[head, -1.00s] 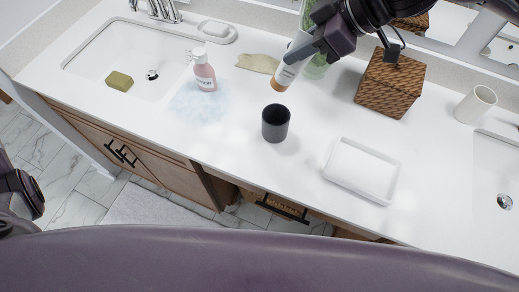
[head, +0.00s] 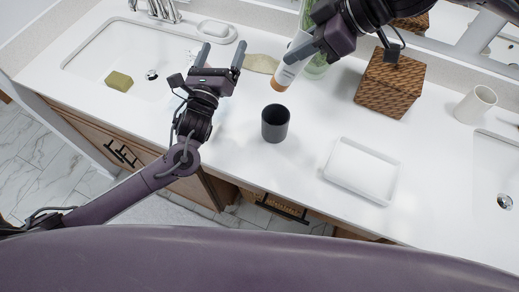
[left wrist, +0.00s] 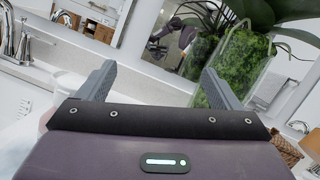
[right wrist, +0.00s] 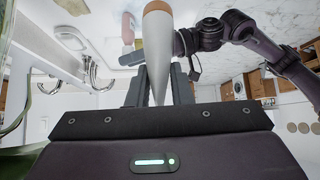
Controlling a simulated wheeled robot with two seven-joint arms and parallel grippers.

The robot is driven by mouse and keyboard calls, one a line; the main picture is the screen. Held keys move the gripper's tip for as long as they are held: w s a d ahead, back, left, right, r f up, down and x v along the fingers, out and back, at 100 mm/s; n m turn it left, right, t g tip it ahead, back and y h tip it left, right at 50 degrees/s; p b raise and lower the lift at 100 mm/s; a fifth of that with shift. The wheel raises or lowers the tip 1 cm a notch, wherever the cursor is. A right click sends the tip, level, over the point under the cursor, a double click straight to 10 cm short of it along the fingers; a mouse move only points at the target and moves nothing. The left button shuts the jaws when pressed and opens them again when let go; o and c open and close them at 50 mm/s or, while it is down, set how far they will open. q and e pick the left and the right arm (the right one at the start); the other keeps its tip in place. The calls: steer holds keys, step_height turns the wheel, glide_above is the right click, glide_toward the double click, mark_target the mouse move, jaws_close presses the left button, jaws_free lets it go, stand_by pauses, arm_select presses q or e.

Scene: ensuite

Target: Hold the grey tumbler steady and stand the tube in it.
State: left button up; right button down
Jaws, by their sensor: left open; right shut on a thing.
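The grey tumbler (head: 275,124) stands upright on the white counter, apart from both grippers. My right gripper (head: 308,47) is shut on the tube (head: 290,68), a white tube with an orange-brown cap. It holds the tube tilted, cap end down, above the counter behind the tumbler. The tube (right wrist: 157,50) also shows between the fingers in the right wrist view. My left gripper (head: 221,57) is open and empty, up and to the left of the tumbler, with its fingers pointing toward the back of the counter. The left wrist view shows its spread fingers (left wrist: 156,85) with nothing between them.
A woven tissue box (head: 389,84) stands right of the tube, and a white tray (head: 361,171) lies right of the tumbler. A glass vase of greenery (left wrist: 236,65) stands at the back. A cloth (head: 262,63) lies behind. The counter around the tumbler is clear.

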arm_select(q)
steer(key=s+d+f+m, duration=0.35)
steer(key=s+d, duration=0.25)
steer(key=s, duration=0.2)
steer(key=m+g+h, duration=0.1)
steer(key=m+g, duration=0.1)
steer(key=g, duration=0.1)
glide_toward(280, 111)
steer(key=s, duration=0.1)
steer(key=s+a+r, duration=0.1)
steer(key=shift+s+a, duration=0.2)
steer(key=shift+s, duration=0.15)
steer(key=shift+d+f+g, duration=0.1)
steer(key=shift+g, duration=0.2)
steer(key=x, duration=1.1)
steer(key=shift+w+d, duration=0.2)
steer(key=shift+w, duration=0.05)
steer(key=c, duration=1.2)
arm_select(e)
step_height(280, 111, down, 12)
steer(key=shift+f, duration=0.15)
steer(key=c, duration=1.2)
jaws_free()
